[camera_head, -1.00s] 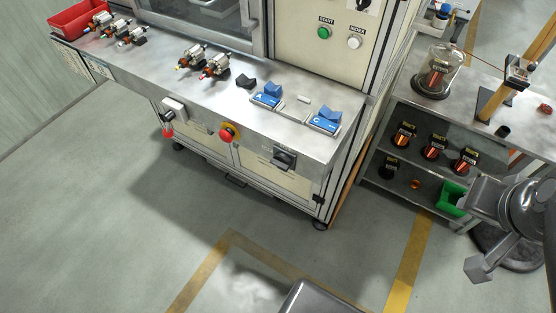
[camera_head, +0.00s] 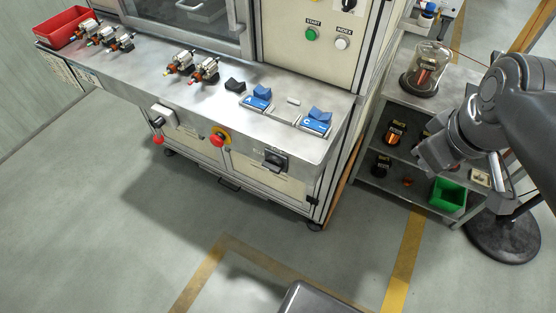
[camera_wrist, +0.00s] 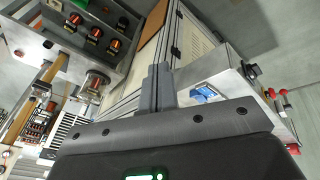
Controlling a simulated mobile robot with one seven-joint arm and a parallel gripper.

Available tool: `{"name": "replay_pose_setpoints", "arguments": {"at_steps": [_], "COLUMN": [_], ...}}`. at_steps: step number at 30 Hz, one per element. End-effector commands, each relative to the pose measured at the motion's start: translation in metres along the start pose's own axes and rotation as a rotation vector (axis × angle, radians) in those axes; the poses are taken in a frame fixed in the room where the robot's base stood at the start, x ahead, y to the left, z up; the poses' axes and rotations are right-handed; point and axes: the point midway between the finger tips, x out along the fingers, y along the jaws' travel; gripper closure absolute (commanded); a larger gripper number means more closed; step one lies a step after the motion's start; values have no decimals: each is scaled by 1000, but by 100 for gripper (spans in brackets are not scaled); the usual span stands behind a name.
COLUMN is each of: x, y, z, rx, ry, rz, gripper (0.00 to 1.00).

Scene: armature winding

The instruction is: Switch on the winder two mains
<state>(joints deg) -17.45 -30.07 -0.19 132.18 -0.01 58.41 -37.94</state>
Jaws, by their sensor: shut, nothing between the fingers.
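The winder bench (camera_head: 190,100) has a black rotary switch (camera_head: 276,160) on a grey plate at the right of its front face. Its label is too small to read. A dark knob (camera_wrist: 253,70) at the right of the wrist view looks like the same switch. My gripper (camera_wrist: 157,88) is shut and empty in the wrist view, with its fingers side by side. In the head view my arm is at the right, in front of the shelf unit and well apart from the switch. The fingertips cannot be made out there.
A red emergency stop (camera_head: 220,137) sits left of the switch. Blue fixtures (camera_head: 315,122) and several armatures lie on the bench top. START (camera_head: 312,34) and INDEX (camera_head: 342,43) buttons are above. A shelf unit with spools and a green bin (camera_head: 447,195) stands right. Floor before the bench is clear.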

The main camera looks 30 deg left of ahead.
Motion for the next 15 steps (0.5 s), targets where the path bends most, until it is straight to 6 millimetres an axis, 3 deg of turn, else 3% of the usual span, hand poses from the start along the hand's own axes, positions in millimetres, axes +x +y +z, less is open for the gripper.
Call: {"name": "replay_pose_setpoints", "arguments": {"at_steps": [8, 15], "x": [5, 10], "y": [-35, -82], "z": [-71, -126], "rx": [-658, -1230], "ry": [-20, -8], "rz": [-123, -230], "gripper": [100, 100]}}
